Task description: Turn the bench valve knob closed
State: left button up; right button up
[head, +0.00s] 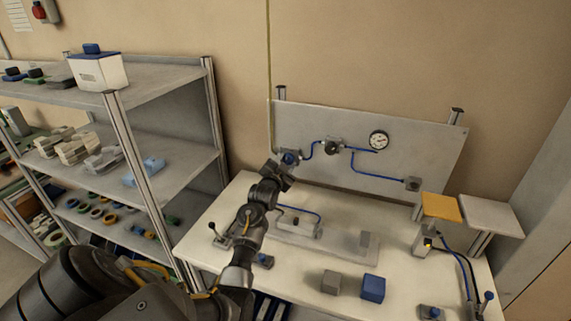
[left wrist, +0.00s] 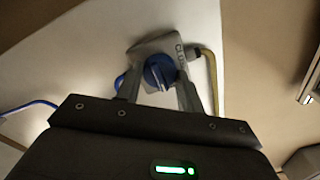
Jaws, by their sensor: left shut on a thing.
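The bench valve knob (head: 289,157) is a round blue knob at the left end of the upright grey panel (head: 400,150). In the left wrist view the knob (left wrist: 158,73) sits on a grey valve body with lettering that begins "CLO", partly hidden. My left gripper (head: 283,168) reaches up to it from the front. In the left wrist view the two fingers of my left gripper (left wrist: 161,88) stand on either side of the knob and are shut on it. The knob's raised bar is slightly tilted in that view. My right gripper is not in view.
A yellow pipe (head: 268,80) runs up the wall from the valve. A pressure gauge (head: 378,140) and blue tubing are on the panel. The white bench (head: 215,205) holds a grey block (head: 330,283) and a blue block (head: 373,288). A shelf rack (head: 215,120) stands left.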

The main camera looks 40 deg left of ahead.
pick_arm(q)
jog(key=n, duration=0.5)
jog(key=shift+p, duration=0.4)
jog(key=n, duration=0.4)
jog(key=shift+p, duration=0.4)
jog(key=n, duration=0.4)
jog(key=shift+n+p, duration=0.8)
jog(key=shift+n, duration=1.6)
jog(key=o, duration=1)
